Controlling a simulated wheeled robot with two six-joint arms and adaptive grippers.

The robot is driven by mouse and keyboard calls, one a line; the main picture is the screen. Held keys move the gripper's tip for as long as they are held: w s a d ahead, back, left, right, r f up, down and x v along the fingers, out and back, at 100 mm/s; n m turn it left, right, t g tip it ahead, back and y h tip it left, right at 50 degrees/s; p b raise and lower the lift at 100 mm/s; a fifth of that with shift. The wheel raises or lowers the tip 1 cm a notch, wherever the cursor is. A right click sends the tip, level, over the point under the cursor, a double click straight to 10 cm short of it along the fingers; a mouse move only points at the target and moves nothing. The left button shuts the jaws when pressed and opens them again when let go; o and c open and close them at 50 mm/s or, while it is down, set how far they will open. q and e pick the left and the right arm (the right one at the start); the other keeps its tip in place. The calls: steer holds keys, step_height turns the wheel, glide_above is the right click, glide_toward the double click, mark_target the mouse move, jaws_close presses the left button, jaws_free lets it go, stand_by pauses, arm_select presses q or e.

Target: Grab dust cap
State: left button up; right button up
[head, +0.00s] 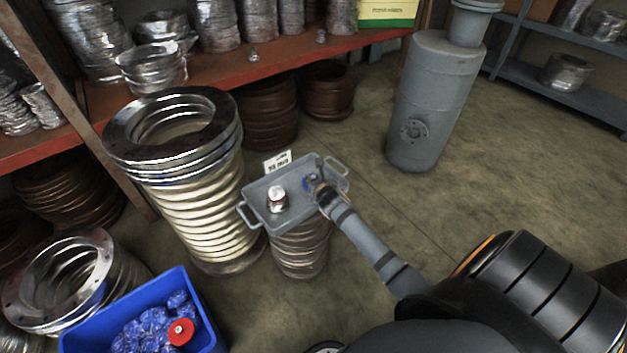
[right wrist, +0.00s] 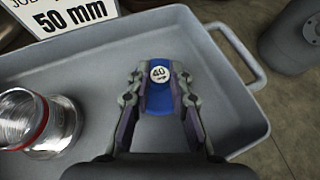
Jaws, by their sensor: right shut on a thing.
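I cannot tell whether the cap touches the tray floor. My left gripper is not in view.
A shiny metal fitting with a red ring (right wrist: 38,124) stands in the tray's left part, near a 50 mm sign (right wrist: 70,18). A large flanged bellows (head: 190,180) stands left of the tray. A blue bin (head: 190,290) is at the lower left. A grey cylinder (head: 432,100) stands behind right.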

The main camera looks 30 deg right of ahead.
step_height(320, 180, up, 3)
steer(key=shift+r+p, duration=0.2)
steer(key=shift+p, duration=0.65)
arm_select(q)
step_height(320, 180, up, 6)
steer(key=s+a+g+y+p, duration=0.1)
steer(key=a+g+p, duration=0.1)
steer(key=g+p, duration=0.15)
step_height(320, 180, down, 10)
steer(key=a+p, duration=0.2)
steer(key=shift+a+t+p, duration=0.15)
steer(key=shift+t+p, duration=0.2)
arm_select(e)
steer(key=s+d+r, duration=0.2)
steer(key=d+r, duration=0.2)
steer(key=d, duration=0.2)
steer(key=s+d+r, duration=0.3)
steer(key=d+r, duration=0.2)
steer(key=d, duration=0.1)
steer(key=shift+s+d+r, duration=0.3)
steer(key=shift+s+d, duration=0.05)
steer(key=shift+d, duration=0.05)
